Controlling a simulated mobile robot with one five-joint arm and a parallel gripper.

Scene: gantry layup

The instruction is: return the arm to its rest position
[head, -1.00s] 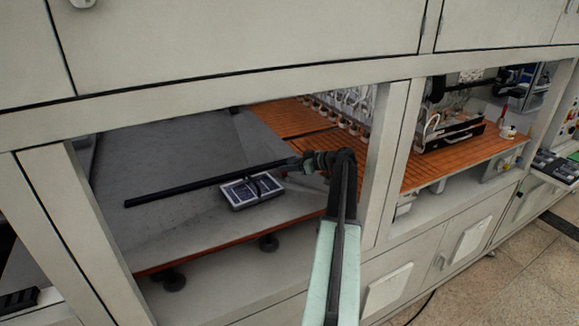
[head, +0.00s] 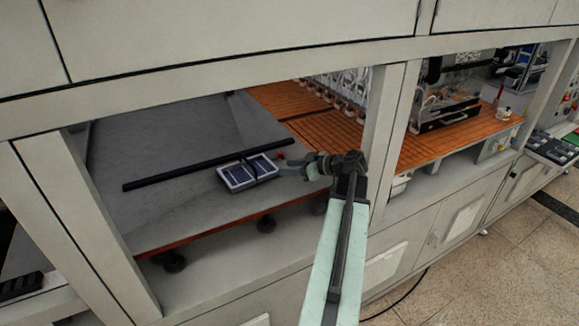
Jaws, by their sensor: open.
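My arm (head: 336,250) reaches up from the bottom of the head view, with a pale green link and a dark jointed wrist. My gripper (head: 284,164) is at its left end, open, and small in the picture. I see nothing held in it. It is just right of a small framed dark panel (head: 248,173) on the grey table. Whether it touches the table cannot be told.
A long black bar (head: 180,175) lies across the grey table (head: 150,215), behind the panel. A pale post (head: 384,130) stands close to my wrist. Orange slatted decking (head: 425,148) lies beyond it. Cabinets (head: 410,235) run below. Open floor (head: 510,250) is at right.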

